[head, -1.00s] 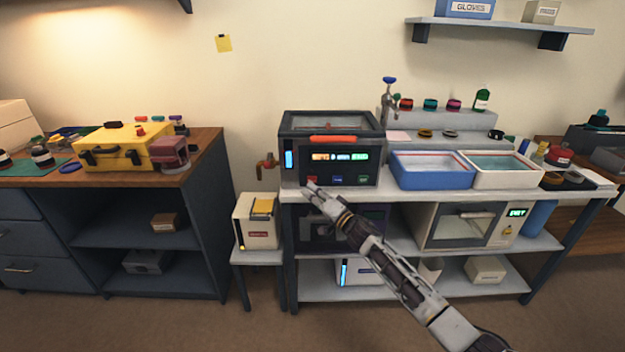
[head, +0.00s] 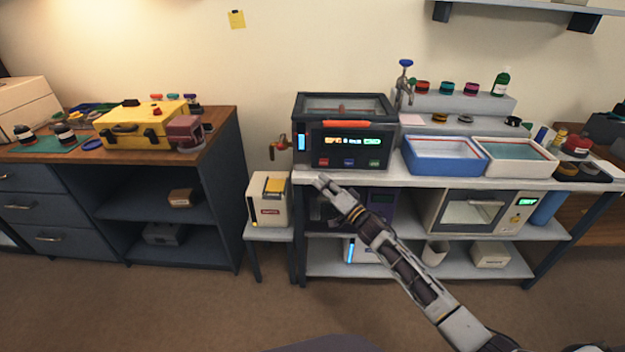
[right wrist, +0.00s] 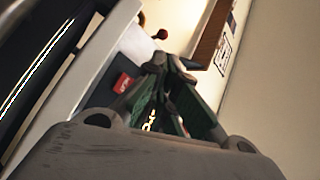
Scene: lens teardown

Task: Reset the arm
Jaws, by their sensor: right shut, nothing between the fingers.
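My right arm reaches up from the lower right in the head view. Its gripper (head: 322,183) is shut and empty, just in front of the bench's front edge and below the dark machine (head: 347,135) with the lit display and orange handle. In the right wrist view the right gripper's fingers (right wrist: 163,65) are together at the tips, with nothing visible between them. My left gripper does not show in either view.
The metal bench (head: 420,180) carries a blue tray (head: 445,168) and a white tray (head: 515,178). A white box (head: 269,205) sits on a small stand left of the bench. A yellow case (head: 140,138) stands on the left cabinet. The floor in front is clear.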

